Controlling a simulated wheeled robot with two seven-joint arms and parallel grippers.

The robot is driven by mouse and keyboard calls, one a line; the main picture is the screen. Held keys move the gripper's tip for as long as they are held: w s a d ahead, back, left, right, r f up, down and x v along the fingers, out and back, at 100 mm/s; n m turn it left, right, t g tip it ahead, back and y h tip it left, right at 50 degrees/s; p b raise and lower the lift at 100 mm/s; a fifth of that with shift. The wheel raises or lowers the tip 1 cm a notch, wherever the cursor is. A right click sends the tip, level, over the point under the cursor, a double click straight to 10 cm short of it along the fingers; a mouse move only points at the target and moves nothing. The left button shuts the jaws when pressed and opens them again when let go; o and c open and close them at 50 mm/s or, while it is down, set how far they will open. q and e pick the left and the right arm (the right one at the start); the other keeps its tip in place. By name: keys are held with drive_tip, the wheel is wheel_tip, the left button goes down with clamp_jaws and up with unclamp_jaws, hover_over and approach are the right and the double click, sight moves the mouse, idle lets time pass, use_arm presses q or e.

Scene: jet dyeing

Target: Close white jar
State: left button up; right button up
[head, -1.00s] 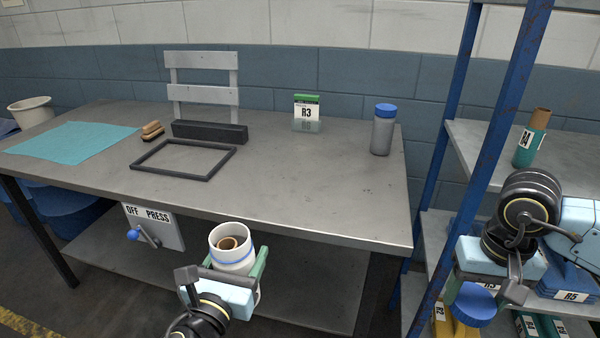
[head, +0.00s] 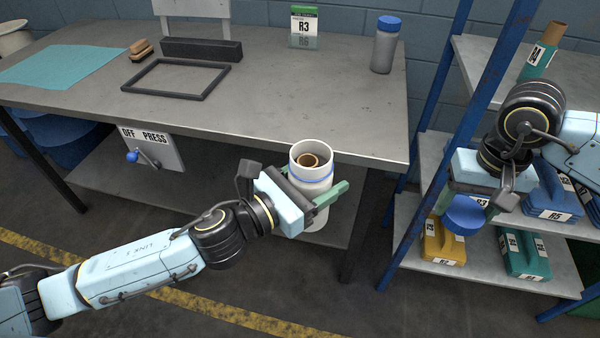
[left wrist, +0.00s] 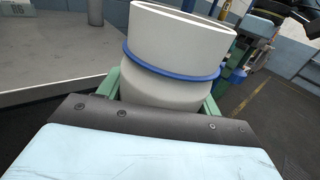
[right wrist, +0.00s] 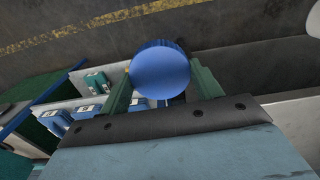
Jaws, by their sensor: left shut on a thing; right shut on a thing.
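The white jar (head: 313,172) has a blue ring and stands upright with its mouth open; something brown shows inside. My left gripper (head: 328,200) is shut around the jar in front of the table, and the jar also fills the left wrist view (left wrist: 172,60). My right gripper (head: 478,200) is shut on a round blue lid (head: 464,215), in front of the shelf to the right of the jar. The lid shows face-on between the fingers in the right wrist view (right wrist: 160,70). Jar and lid are well apart.
The blue shelf post (head: 480,110) stands between table and shelf. Yellow (head: 444,243) and teal containers sit on the lower shelf.

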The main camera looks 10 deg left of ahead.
use_arm(q)
drive_tip(key=shift+d, duration=0.1)
idle(0.3)
use_arm(e)
drive_tip(key=w+a+r+m, duration=0.1)
drive_tip(key=a+r, duration=0.3)
drive_tip(key=a, duration=0.3)
drive_tip(key=w+a+r, duration=0.1)
drive_tip(key=a+r, duration=0.3)
drive_tip(key=a, duration=0.2)
drive_tip(key=m, duration=0.3)
approach(311, 182)
drive_tip(key=w+r, duration=0.2)
drive_tip(key=w, duration=0.1)
drive_tip(key=shift+w+a+f, duration=0.15)
drive_tip(key=shift+a, duration=0.1)
drive_tip(key=shift+f, duration=0.1)
drive_tip(key=shift+f, duration=1.95)
drive_tip(key=shift+f, duration=0.1)
drive_tip(key=shift+f, duration=0.75)
drive_tip(key=shift+f, duration=0.6)
